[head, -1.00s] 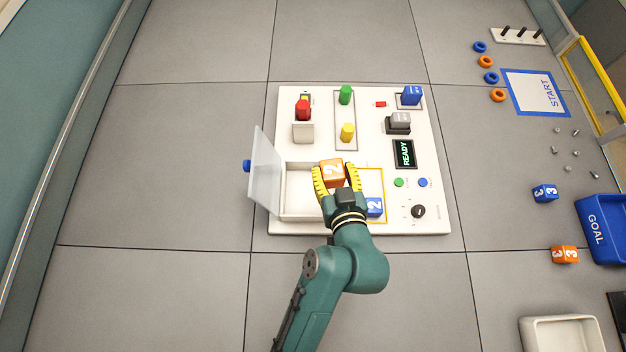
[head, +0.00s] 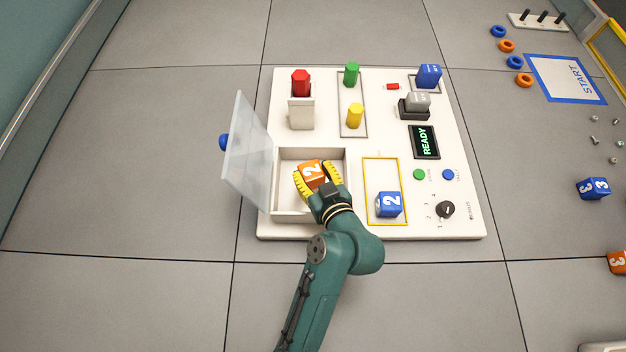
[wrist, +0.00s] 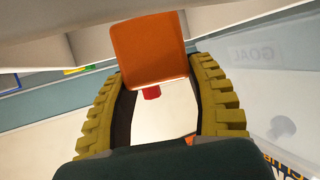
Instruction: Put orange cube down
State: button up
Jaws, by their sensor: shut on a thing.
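The orange cube (head: 311,174) marked 2 is between the yellow ridged fingers of my gripper (head: 318,180), which is shut on it. In the head view the cube appears over the white open-topped compartment (head: 283,208) on the left of the board; its height above the compartment floor is hard to tell. In the wrist view the orange cube (wrist: 149,50) sits at the fingertips, tilted a little, between both fingers of my gripper (wrist: 160,95). The clear lid (head: 246,155) with a blue knob stands open at the compartment's left.
A blue cube (head: 389,204) lies in the yellow-outlined area (head: 381,167) right of the compartment. Red (head: 301,82), green (head: 351,74) and yellow (head: 355,115) pegs stand behind. A READY display (head: 424,142) and a dial (head: 445,209) are at right.

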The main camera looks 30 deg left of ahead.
aim_at(316, 186)
jog(key=shift+f, duration=1.4)
jog(key=shift+f+b, duration=0.1)
jog(key=shift+b, duration=0.2)
jog(key=shift+f+b, duration=0.45)
jog(key=shift+f, duration=0.1)
jog(key=o, duration=1.1)
jog(key=shift+o, duration=0.2)
